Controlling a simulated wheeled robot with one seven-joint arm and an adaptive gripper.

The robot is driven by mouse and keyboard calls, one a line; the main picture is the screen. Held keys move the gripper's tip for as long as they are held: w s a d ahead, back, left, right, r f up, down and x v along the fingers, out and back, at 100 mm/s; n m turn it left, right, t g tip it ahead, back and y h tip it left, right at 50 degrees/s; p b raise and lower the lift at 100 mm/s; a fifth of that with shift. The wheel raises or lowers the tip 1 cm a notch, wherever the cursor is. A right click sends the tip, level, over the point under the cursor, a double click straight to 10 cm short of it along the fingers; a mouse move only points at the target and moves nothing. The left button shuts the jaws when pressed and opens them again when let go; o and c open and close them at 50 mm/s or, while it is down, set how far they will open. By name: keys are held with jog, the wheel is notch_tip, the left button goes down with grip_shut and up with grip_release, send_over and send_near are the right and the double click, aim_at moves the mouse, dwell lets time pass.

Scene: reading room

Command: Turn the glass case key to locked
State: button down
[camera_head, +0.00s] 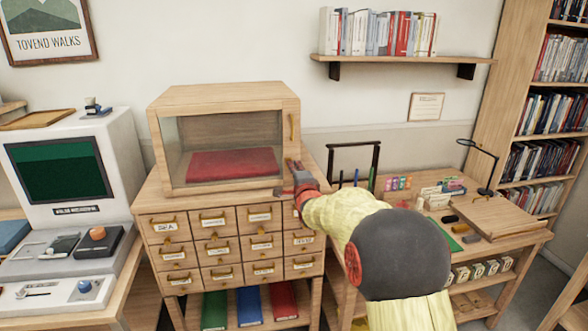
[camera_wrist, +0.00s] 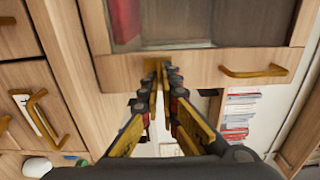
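The glass case (camera_head: 237,95) is a wooden box with a glazed front and a red cushion (camera_head: 232,163) inside. It stands on a drawer cabinet. Its front is shut, with a brass pull (camera_head: 291,126) on the right-hand frame; the pull also shows in the wrist view (camera_wrist: 254,72). My gripper (camera_head: 288,183) is at the case's lower right front corner. In the wrist view, the fingertips (camera_wrist: 158,82) converge at the frame beside the pull, with a narrow brass piece between them that looks like the key (camera_wrist: 157,68). The fingers hide most of it, so its turn cannot be read.
The drawer cabinet (camera_head: 187,238) with labelled drawers is under the case. A worktable (camera_head: 520,232) with small items and a dark frame stand (camera_head: 376,160) stands to the right. A computer terminal (camera_head: 125,150) is on the left. A book shelf (camera_head: 400,58) hangs above.

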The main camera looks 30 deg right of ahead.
jog(key=c, duration=2.1)
grip_release()
jog(key=shift+o, duration=0.2)
jog(key=v, duration=1.2)
